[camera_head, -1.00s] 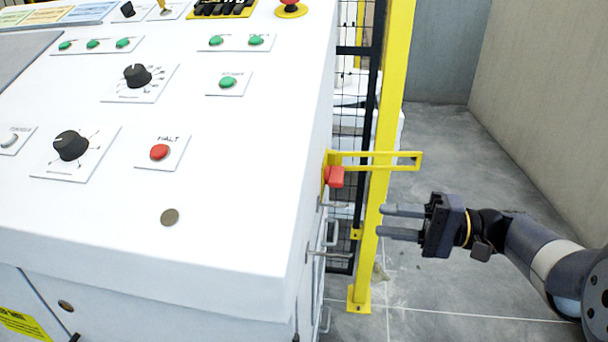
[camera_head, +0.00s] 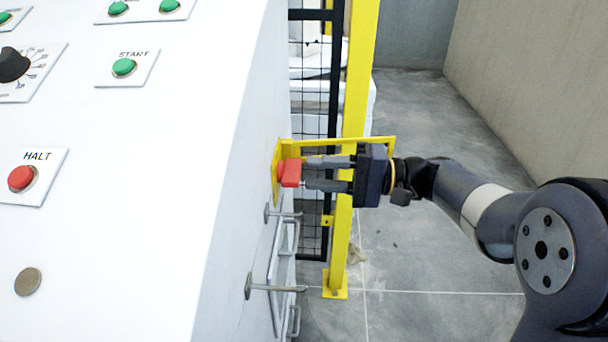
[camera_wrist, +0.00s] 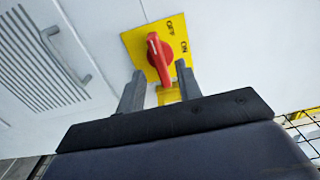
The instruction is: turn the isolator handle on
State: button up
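The red isolator handle (camera_head: 290,173) sits on a yellow plate (camera_head: 277,168) on the side of the white cabinet. In the wrist view the red handle (camera_wrist: 159,58) is tilted on the yellow plate (camera_wrist: 131,42), its upper end left of the OFF and ON labels. My gripper (camera_head: 302,174) points at it from the right. In the wrist view the gripper's fingers (camera_wrist: 158,82) are apart, one on each side of the handle's lower end, with visible gaps. The fingertips reach the handle in the head view; contact cannot be told.
A yellow bracket (camera_head: 350,139) extends from the plate above my gripper. A yellow post (camera_head: 352,130) and black mesh fence (camera_head: 312,120) stand behind. Metal pull handles (camera_head: 285,250) stick out from the cabinet below. Grey floor (camera_head: 430,270) is open at right.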

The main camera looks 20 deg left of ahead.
aim_at(290, 172)
jog(key=x, duration=0.3)
jog(key=shift+a, duration=0.25)
grip_shut()
